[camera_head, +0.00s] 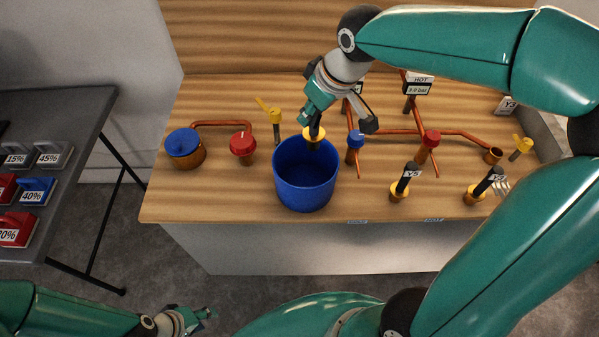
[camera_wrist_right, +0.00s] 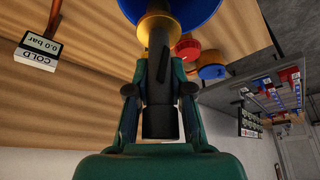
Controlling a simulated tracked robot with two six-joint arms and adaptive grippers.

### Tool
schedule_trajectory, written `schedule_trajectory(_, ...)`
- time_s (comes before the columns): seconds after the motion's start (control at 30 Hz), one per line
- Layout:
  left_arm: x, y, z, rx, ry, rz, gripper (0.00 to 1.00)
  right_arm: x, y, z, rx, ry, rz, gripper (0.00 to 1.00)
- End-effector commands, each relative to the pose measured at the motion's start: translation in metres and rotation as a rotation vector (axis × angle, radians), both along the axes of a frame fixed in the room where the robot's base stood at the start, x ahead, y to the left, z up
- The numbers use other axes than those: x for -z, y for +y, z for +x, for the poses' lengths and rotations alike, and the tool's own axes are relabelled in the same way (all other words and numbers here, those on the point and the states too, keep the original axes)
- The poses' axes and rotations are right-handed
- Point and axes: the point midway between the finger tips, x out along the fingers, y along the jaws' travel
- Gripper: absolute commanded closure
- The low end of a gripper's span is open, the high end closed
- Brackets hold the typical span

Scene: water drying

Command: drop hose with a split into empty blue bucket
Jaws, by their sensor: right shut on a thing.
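My right gripper (camera_head: 335,118) is shut on a short black hose (camera_head: 314,126) with a yellow collar at its lower end. It holds the hose at the back rim of the blue bucket (camera_head: 306,183). The bucket stands upright on the wooden table and its visible inside looks empty. In the right wrist view the hose (camera_wrist_right: 158,85) sits between the fingers of the gripper (camera_wrist_right: 160,95), with a dark slanted mark that looks like a split. The bucket (camera_wrist_right: 195,8) shows beyond the yellow collar. My left gripper (camera_head: 197,318) is low at the left, away from the table; its jaws are too small to read.
Copper pipes with a red valve (camera_head: 243,146), a blue valve (camera_head: 355,142) and yellow valves surround the bucket. Two black hoses with yellow collars, one labelled Y5 (camera_head: 405,182), stand at the right. A grey side table (camera_head: 75,115) holds labelled items at the left.

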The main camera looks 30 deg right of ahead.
Motion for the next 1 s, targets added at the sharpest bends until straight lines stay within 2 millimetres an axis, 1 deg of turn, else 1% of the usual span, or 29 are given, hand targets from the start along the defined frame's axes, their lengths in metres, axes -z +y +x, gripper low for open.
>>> schedule_trajectory(0.03, 0.008, 0.0, 0.0, 0.0, 0.0, 0.0, 0.6, 0.01, 0.0, 0.0, 0.0, 0.001, 0.0, 1.0)
schedule_trajectory(0.2, 0.024, 0.0, 0.0, 0.0, 0.0, 0.0, 0.6, 0.03, 0.0, 0.001, 0.0, 0.0, 0.0, 1.0)
schedule_trajectory(0.33, 0.033, 0.0, 0.0, 0.0, -0.001, 0.0, 0.6, 0.042, 0.0, 0.001, 0.0, 0.0, 0.0, 1.0)
schedule_trajectory(0.47, 0.037, 0.0, 0.0, 0.0, -0.001, 0.0, 0.6, 0.047, 0.0, 0.0, 0.0, 0.0, 0.0, 1.0)
schedule_trajectory(0.73, 0.036, 0.0, 0.0, 0.0, -0.001, 0.0, 0.6, 0.047, 0.0, 0.0, 0.001, 0.0, 0.0, 1.0)
schedule_trajectory(0.77, 0.036, 0.0, 0.0, 0.0, -0.001, 0.0, 0.6, 0.047, 0.0, 0.0, 0.001, 0.0, 0.0, 0.78)
schedule_trajectory(0.8, 0.036, 0.0, 0.0, 0.0, -0.001, 0.0, 0.6, 0.047, 0.0, 0.0, 0.001, 0.0, 0.0, 0.71)
schedule_trajectory(0.93, 0.037, 0.0, 0.0, 0.0, -0.001, 0.0, 0.6, 0.047, 0.0, 0.0, 0.001, 0.0, 0.0, 0.5)
schedule_trajectory(1.0, 0.037, 0.0, 0.0, 0.0, -0.001, 0.0, 0.6, 0.047, 0.0, 0.0, 0.001, 0.0, 0.0, 0.5)
